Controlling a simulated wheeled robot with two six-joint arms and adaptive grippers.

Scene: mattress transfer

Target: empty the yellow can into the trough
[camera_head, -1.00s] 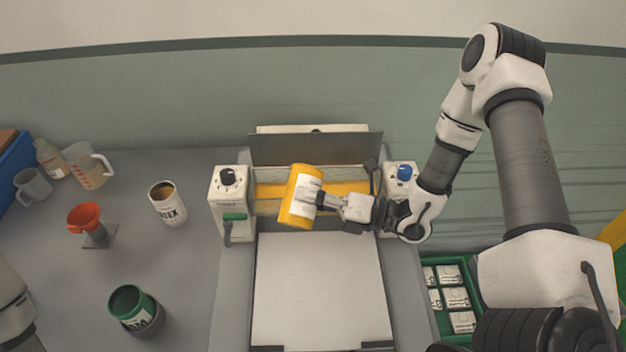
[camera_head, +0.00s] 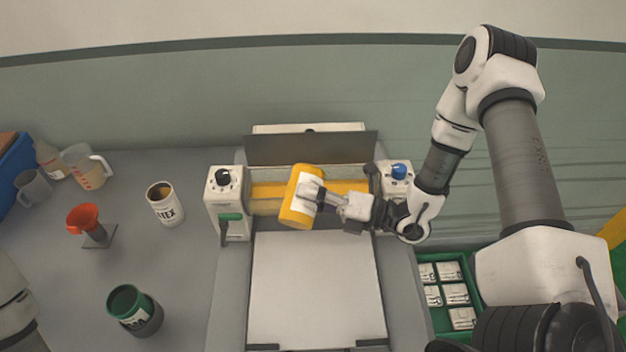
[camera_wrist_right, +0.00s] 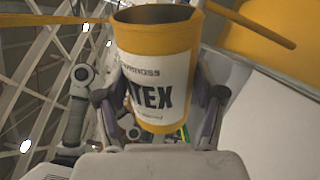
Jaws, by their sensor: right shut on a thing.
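The yellow can (camera_head: 297,214) with a white label is tilted over the trough of the machine in the head view. My right gripper (camera_head: 312,192) is shut on it from the right side. In the right wrist view the can (camera_wrist_right: 158,52) fills the middle, its open dark mouth at the top, with a finger on each side of it. The trough (camera_head: 268,192) shows yellow between the machine's two white end blocks, and the can hides part of it. Any stream from the can's mouth is not visible. My left arm shows only at the left edge; its gripper is out of view.
A white sheet (camera_head: 315,285) lies in front of the trough. A dark upright plate (camera_head: 310,148) stands behind it. On the left are a white can (camera_head: 165,205), a green can (camera_head: 130,305), an orange funnel (camera_head: 84,220) and jugs. A green crate (camera_head: 443,317) stands at right.

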